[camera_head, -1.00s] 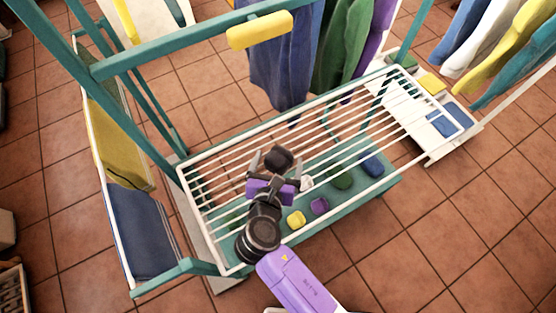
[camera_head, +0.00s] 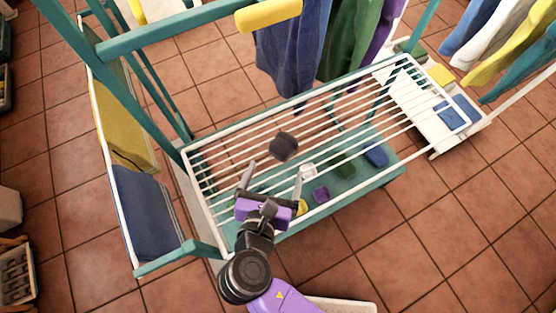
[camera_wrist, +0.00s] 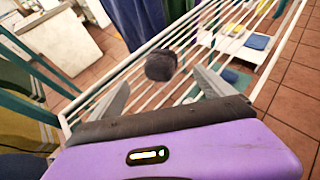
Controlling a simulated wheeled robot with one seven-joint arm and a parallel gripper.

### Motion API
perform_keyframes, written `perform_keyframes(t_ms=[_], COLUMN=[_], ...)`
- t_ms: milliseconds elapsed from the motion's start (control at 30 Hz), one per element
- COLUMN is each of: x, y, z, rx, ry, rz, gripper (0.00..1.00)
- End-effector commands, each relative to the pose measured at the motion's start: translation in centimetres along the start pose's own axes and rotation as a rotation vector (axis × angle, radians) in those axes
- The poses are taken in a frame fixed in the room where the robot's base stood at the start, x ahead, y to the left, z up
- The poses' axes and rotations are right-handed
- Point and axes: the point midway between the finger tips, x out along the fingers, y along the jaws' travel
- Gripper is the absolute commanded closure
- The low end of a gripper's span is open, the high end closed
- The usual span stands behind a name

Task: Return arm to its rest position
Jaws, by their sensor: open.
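My gripper (camera_head: 272,180) is purple and black with two grey fingers spread wide apart. In the head view it is over the near left part of a white wire rack (camera_head: 222,200). A dark grey lump (camera_head: 284,147) rests on the rack's bars, just beyond the fingertips and apart from them. In the wrist view the dark lump (camera_wrist: 161,65) shows ahead, beyond the open fingers, with nothing between them. My arm reaches in from the bottom of the head view.
A teal shelf (camera_head: 335,200) under the rack holds several small coloured blocks. A teal frame post (camera_head: 115,80) rises on the left. Clothes (camera_head: 290,55) hang behind. A white shelf (camera_head: 440,125) stands at right. Tiled floor (camera_head: 430,230) is open at lower right.

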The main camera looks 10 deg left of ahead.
Motion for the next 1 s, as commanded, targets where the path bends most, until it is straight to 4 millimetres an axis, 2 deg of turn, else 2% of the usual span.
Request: perform_keyframes(t_ms=[200, 867, 967, 1000], x=[-1.3, -1.3, -1.4, -1.6], y=[0.0, 0.0, 1.4, 2.5], z=[0.0, 0.0, 0.2, 0.4], rx=[0.0, 0.034, 0.151, 0.232], ry=[0.0, -0.001, -0.005, 0.002], rz=[0.0, 0.003, 0.058, 0.105], gripper=[0.08, 0.08, 0.08, 0.08])
